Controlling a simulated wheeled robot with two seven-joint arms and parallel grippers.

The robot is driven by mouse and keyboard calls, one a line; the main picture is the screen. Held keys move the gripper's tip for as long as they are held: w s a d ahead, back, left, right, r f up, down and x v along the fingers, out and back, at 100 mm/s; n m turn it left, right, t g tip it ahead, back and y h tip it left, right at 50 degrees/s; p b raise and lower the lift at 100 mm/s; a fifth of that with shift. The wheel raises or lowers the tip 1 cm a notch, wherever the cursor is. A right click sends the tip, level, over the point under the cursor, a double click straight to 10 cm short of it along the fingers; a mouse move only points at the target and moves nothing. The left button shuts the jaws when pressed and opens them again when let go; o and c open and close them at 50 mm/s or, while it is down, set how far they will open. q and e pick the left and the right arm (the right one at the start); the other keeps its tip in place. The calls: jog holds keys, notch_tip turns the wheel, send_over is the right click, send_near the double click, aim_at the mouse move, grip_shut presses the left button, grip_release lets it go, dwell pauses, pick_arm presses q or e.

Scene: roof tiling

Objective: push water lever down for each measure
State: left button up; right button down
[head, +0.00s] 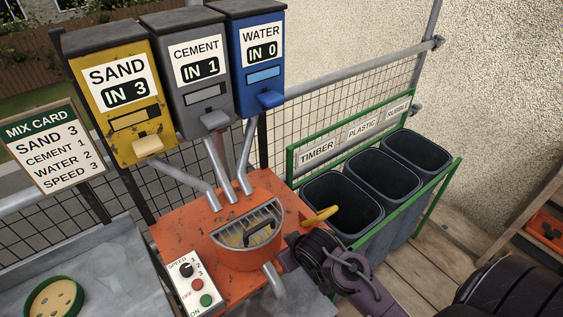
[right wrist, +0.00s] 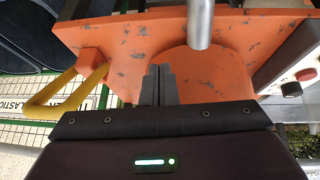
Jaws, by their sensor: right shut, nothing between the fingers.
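The blue water dispenser (head: 260,58) reads "IN 0", and its blue lever (head: 270,100) sticks out at its lower front. The grey cement dispenser (head: 190,75) reads "IN 1" and the yellow sand dispenser (head: 115,95) reads "IN 3". The mix card (head: 45,148) lists sand 3, cement 1, water 2, speed 3. My right gripper (right wrist: 158,70) is shut and empty, in front of the orange mixer (right wrist: 120,45) and well below the water lever. In the head view my right arm covers its fingertips. My left gripper is not in view.
The mixer (head: 165,225) has a grated drum opening, a yellow handle (head: 320,215) and a control box (head: 190,283) with a speed knob and buttons. Labelled bins (head: 340,195) stand right of it. Metal chutes (head: 240,160) run from the dispensers to the mixer. A mesh fence stands behind.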

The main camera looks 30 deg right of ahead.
jog(key=w+d+r+t+y, duration=0.1)
jog(key=w+d+r+t, duration=0.2)
jog(key=r, duration=1)
jog(key=w+d+r+t, duration=0.2)
jog(key=w+r+t, duration=0.1)
jog(key=r, duration=1)
jog(key=w+d+r+t+y, duration=0.1)
jog(key=w+d+r+t, duration=0.2)
jog(key=r, duration=1)
jog(key=shift+w+d+y+p, duration=0.3)
jog(key=shift+w+d+p, duration=0.05)
jog(key=shift+w, duration=0.8)
jog(key=shift+w, duration=0.15)
